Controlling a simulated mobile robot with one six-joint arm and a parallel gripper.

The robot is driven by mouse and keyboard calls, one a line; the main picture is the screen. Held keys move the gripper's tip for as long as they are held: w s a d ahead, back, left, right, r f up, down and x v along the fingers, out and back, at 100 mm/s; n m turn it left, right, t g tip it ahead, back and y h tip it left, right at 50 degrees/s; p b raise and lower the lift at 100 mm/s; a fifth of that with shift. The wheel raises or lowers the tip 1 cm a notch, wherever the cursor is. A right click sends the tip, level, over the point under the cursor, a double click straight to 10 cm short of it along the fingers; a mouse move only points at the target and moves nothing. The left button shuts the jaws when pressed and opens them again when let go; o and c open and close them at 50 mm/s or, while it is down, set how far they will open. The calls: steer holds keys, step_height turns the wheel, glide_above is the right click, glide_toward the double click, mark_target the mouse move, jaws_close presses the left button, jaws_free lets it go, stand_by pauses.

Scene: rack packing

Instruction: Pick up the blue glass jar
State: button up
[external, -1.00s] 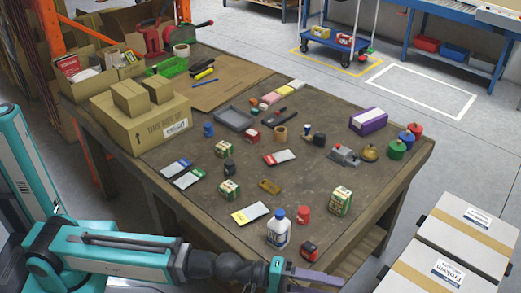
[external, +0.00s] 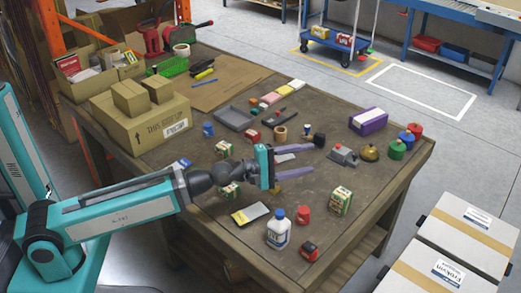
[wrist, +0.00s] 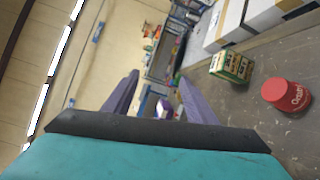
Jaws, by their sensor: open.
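A small blue jar-like object (external: 208,129) stands on the table to the right of the large cardboard box in the external view. It looks like the blue glass jar, but it is too small to be sure of glass. The fingers also show in the wrist view (wrist: 160,82). I cannot make out the small blue jar there.
A purple box (external: 368,121) and a green canister (external: 396,150) are at the right. The cardboard box (external: 150,125) stands left of the small jar.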

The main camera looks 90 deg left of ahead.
steer(key=s+a+f+n+g+y+p, duration=0.1)
steer(key=s+a+f+n+p, duration=0.15)
steer(key=s+a, duration=0.4)
steer(key=s+a+f+n+g+p, duration=0.1)
steer(key=s+a+f+n, duration=0.25)
steer(key=a, duration=0.55)
steer(key=s+a+f+n+g+y+p, duration=0.15)
steer(key=s+a+n, duration=0.25)
steer(key=a, duration=0.4)
steer(key=s+a+n+y+p, duration=0.2)
steer(key=s+a+n, duration=0.3)
steer(key=s+a, duration=0.3)
steer(key=s+a+n+y+p, duration=0.2)
steer(key=s+a+n, duration=0.3)
steer(key=s, duration=0.8)
steer(key=a, duration=0.3)
steer(key=shift+s+a+f, duration=0.15)
steer(key=shift+s, duration=0.25)
steer(key=shift+f+y, duration=0.1)
steer(key=shift+y, duration=0.15)
